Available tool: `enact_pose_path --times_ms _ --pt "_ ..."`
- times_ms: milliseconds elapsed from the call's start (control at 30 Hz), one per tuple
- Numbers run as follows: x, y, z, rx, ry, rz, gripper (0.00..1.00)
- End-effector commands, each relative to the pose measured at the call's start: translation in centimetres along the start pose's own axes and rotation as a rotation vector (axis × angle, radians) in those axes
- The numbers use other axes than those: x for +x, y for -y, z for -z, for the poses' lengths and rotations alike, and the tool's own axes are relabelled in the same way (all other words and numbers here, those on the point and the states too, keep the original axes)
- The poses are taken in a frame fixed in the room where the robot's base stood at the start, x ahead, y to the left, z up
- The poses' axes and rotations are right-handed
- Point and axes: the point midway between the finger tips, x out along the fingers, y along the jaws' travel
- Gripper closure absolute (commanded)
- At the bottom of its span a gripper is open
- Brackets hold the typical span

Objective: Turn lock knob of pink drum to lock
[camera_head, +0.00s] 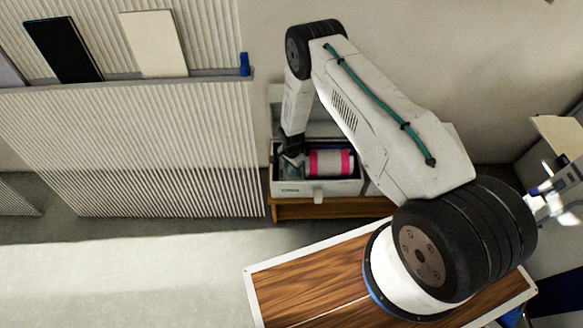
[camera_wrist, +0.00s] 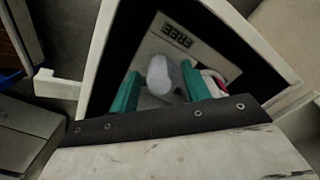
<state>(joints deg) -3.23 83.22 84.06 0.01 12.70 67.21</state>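The pink drum, a cylinder with pink bands and a white middle (camera_head: 330,163), lies in a white open-topped unit (camera_head: 318,187) in the head view. My gripper (camera_head: 291,157) is at the left end of this unit. In the wrist view, the rounded light-grey lock knob (camera_wrist: 160,73) stands between the teal fingers of my gripper (camera_wrist: 161,70). The fingers are apart, with small gaps showing beside the knob. A panel with the word FREE (camera_wrist: 180,37), upside down, is just beyond the knob. A pink and white edge of the drum shows behind the right finger.
The unit rests on a wooden bench (camera_head: 290,210) against the wall. Its pale walls frame my gripper closely in the wrist view. A ribbed panel (camera_head: 140,140) stands to the left. A wood-topped table (camera_head: 300,285) is in front, under my arm.

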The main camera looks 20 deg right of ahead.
Motion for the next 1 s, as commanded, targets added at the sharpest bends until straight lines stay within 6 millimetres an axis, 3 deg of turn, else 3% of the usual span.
enact_pose_path --times_ms 233,633,1000 --pt "-0.7 0.1 0.0 -0.001 0.000 0.001 0.53" --pt "-6.9 0.1 0.1 0.000 -0.001 0.001 0.53" --pt "-7.8 0.0 0.0 0.000 0.000 0.000 0.53"
